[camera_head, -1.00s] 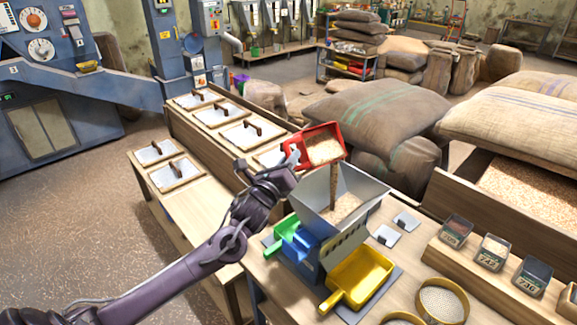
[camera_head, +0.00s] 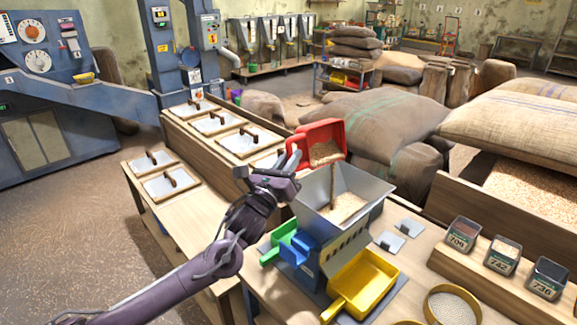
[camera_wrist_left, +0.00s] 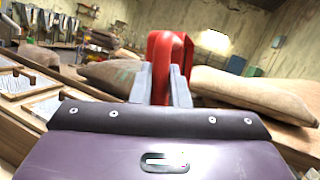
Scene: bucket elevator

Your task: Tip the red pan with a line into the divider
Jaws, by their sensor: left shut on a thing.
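The red pan (camera_head: 319,136) is tilted over the grey metal hopper of the divider (camera_head: 318,184), with some grain left in its lower part. A thin stream of grain falls from its lip into the hopper, where grain lies at the bottom. My left gripper (camera_head: 294,161) is shut on the pan's handle and holds it above the hopper's back left rim. The left wrist view shows the fingers (camera_wrist_left: 160,85) closed around the red handle (camera_wrist_left: 163,60). I cannot make out a line on the pan. My right gripper is not in view.
A yellow pan (camera_head: 364,284) sits at the divider's front, and green (camera_head: 277,244) and blue (camera_head: 294,248) pans at its left. A sieve (camera_head: 452,304) and small labelled boxes (camera_head: 502,256) are to the right. Lidded bins (camera_head: 218,122) and sacks (camera_head: 372,122) stand behind.

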